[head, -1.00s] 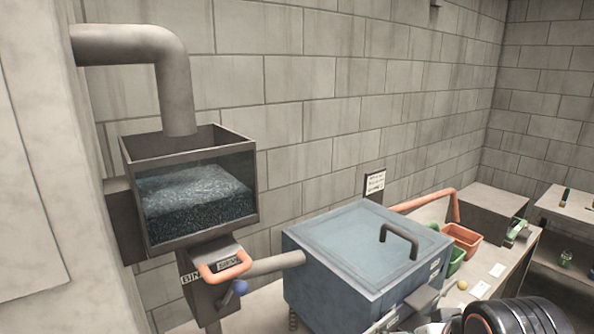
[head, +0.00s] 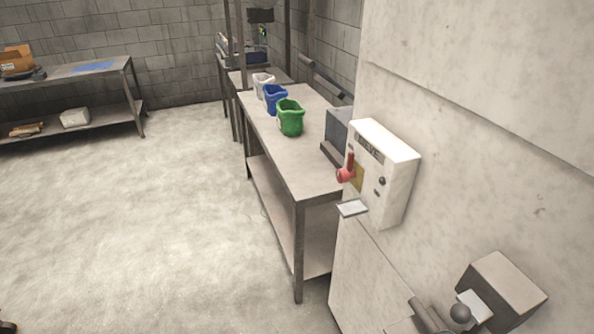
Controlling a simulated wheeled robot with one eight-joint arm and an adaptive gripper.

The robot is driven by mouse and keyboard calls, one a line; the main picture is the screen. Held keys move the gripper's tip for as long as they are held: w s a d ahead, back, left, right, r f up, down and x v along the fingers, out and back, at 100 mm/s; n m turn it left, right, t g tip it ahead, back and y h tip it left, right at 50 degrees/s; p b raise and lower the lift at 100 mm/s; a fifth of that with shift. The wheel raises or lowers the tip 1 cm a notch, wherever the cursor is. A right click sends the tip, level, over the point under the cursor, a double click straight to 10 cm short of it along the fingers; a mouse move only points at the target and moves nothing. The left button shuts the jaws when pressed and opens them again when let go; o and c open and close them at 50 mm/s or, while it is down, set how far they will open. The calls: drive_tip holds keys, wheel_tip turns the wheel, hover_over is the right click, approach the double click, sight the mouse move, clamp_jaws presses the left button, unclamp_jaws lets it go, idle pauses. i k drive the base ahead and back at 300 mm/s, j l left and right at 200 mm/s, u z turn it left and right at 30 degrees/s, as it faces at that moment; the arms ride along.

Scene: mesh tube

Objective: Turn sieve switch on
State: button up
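A white switch box (head: 385,172) labelled SIEVE is fixed to the pale wall at right of centre. A red lever with a round red knob (head: 345,174) sticks out from its front, beside a yellow plate. The lever's on or off position cannot be told from this angle. Small dark round buttons show on the same face.
A long metal table (head: 305,170) holds green (head: 290,118), blue (head: 274,98) and white (head: 263,84) containers. Shelving (head: 75,78) stands far left. The concrete floor (head: 160,220) is open.

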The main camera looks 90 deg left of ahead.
sight(343, 176)
drive_tip(key=u, duration=2.85)
drive_tip(key=k+j+u, duration=0.15)
drive_tip(key=j, duration=0.25)
drive_tip(key=k+j+u, duration=0.1)
drive_tip(key=j, duration=0.25)
